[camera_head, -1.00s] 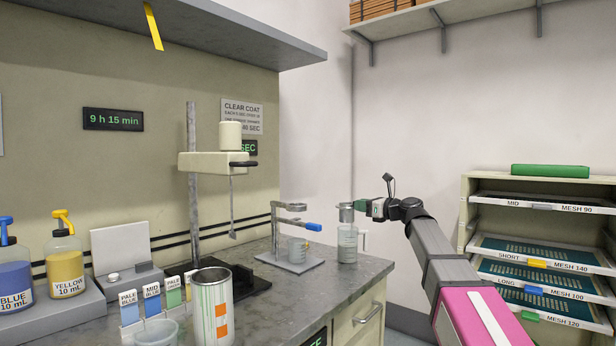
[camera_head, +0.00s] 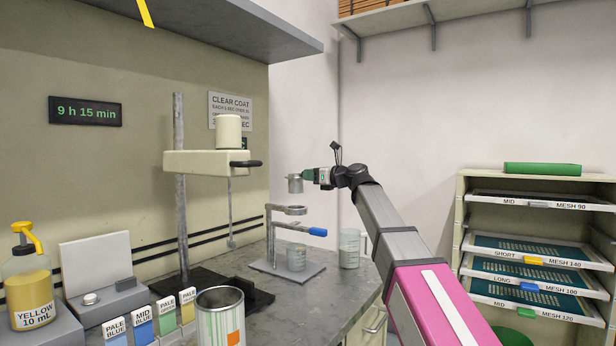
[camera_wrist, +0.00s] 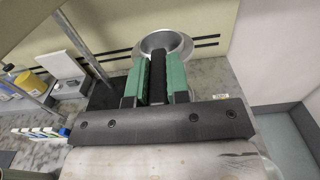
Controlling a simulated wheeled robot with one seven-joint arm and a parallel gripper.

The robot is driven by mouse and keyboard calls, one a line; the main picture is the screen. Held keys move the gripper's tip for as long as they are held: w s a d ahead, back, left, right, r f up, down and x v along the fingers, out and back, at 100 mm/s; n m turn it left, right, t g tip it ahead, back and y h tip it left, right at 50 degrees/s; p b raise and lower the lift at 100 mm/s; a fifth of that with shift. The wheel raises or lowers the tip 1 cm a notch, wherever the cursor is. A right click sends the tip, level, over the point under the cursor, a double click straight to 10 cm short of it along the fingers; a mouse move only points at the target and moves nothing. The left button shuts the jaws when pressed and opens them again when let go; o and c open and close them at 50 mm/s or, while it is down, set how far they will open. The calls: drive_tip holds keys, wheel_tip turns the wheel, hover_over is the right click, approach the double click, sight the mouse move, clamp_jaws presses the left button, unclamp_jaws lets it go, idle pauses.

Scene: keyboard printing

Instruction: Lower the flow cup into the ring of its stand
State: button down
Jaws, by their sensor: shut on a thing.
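The flow cup (camera_head: 295,184) is a small grey metal cup, held upright in the head view. My gripper (camera_head: 308,176) is shut on it from the right. In the wrist view the cup's round rim (camera_wrist: 166,42) shows beyond the green fingers of my gripper (camera_wrist: 157,75). The stand (camera_head: 288,268) has a flat base, a post and a ring (camera_head: 291,210). The cup hangs above the ring, apart from it, with a small gap. A blue-handled part (camera_head: 317,232) sticks out to the right below the ring. A small glass beaker (camera_head: 296,257) stands on the base under the ring.
A larger glass jug (camera_head: 349,248) stands just right of the stand. A mixer (camera_head: 205,163) on a tall post is to the left. The counter's edge is close on the right.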

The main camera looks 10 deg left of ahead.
sight(302, 192)
drive_tip(key=shift+f, duration=2.45)
drive_tip(key=shift+f, duration=0.6)
drive_tip(key=shift+f, duration=2)
drive_tip(key=shift+f, duration=0.1)
idle(2.8)
